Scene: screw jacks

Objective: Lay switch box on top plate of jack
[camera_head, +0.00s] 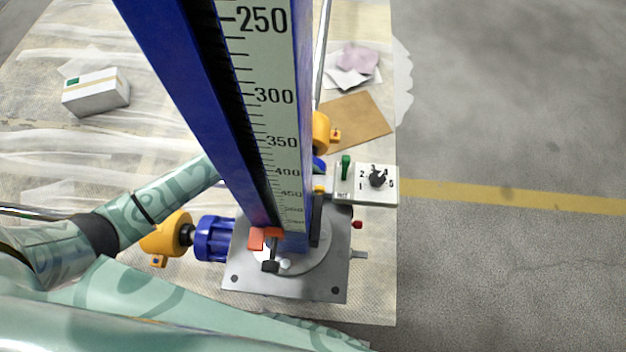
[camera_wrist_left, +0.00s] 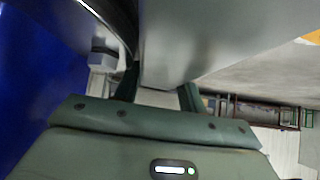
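The switch box (camera_head: 348,192) is a white block with a green lever and a black numbered dial. In the head view it is just right of the tall blue column, face up; what bears it is not clear. The jack shows a square grey plate (camera_head: 325,287) with a round disc, partly hidden by the column. My left arm passes behind the column, hiding its hand from the head view. In the left wrist view my left gripper (camera_wrist_left: 160,88) has its fingers apart, with a large grey body at the tips; whether they hold it is unclear. My right gripper is not seen.
The blue column (camera_head: 180,70) with a millimetre scale (camera_head: 265,60) rises close to the head camera. A blue motor (camera_head: 213,238) with an orange end (camera_head: 166,235) sits left of the plate. A white carton (camera_head: 96,92) lies at the back left. Grey floor on the right is clear.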

